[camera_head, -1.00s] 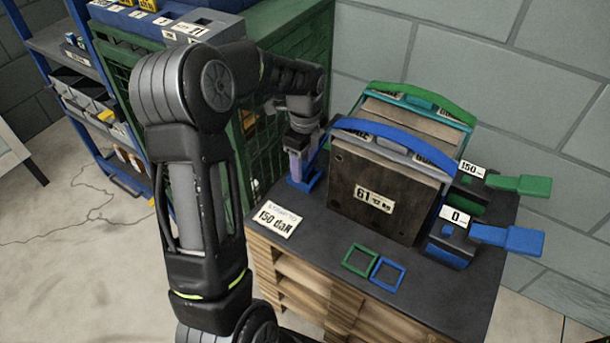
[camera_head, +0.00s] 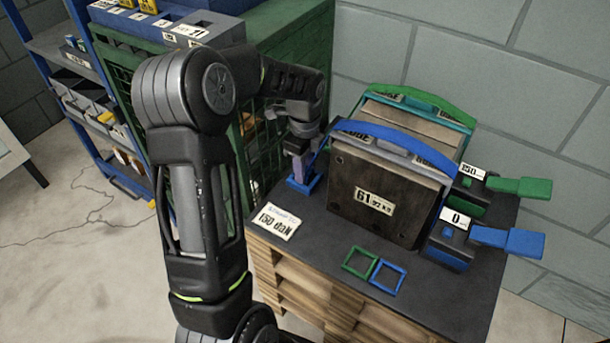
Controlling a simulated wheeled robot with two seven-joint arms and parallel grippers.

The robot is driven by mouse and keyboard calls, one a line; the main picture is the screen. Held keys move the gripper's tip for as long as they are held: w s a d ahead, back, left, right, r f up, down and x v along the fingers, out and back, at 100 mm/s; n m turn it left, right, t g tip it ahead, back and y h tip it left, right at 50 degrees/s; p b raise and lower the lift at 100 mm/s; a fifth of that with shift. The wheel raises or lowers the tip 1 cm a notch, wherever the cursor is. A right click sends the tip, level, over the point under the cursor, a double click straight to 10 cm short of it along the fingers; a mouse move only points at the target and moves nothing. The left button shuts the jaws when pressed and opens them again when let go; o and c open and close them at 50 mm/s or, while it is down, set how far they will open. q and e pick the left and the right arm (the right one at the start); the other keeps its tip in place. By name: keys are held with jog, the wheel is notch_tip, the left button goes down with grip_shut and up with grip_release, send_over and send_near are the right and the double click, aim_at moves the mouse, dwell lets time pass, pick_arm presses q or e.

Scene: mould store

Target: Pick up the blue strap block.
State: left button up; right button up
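A blue strap (camera_head: 385,136) arches over the front dark mould (camera_head: 380,205), which carries a 61 label. At the strap's left end, a blue piece (camera_head: 304,184) stands on the dark bench top. My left gripper (camera_head: 298,163) points down right at this blue piece, at its upper part. The fingers are small and partly merged with it, so I cannot tell whether they are open or shut on it. At the strap's right end is a blue block (camera_head: 450,246) with a 0 label and a blue lever (camera_head: 508,240). My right gripper is not in view.
A green strap (camera_head: 425,98) spans the rear mould, with a green lever (camera_head: 520,187) at right. Green (camera_head: 360,262) and blue (camera_head: 387,276) square outlines mark the bench front, with free room around them. A 150 daN card (camera_head: 276,222) lies at left. A green mesh cabinet (camera_head: 300,50) stands behind my arm.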

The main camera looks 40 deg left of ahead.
pick_arm(q)
grip_shut()
jog(key=shift+r, duration=0.1)
notch_tip(320, 180, up, 28)
jog(key=p, duration=1.1)
dwell(0.3)
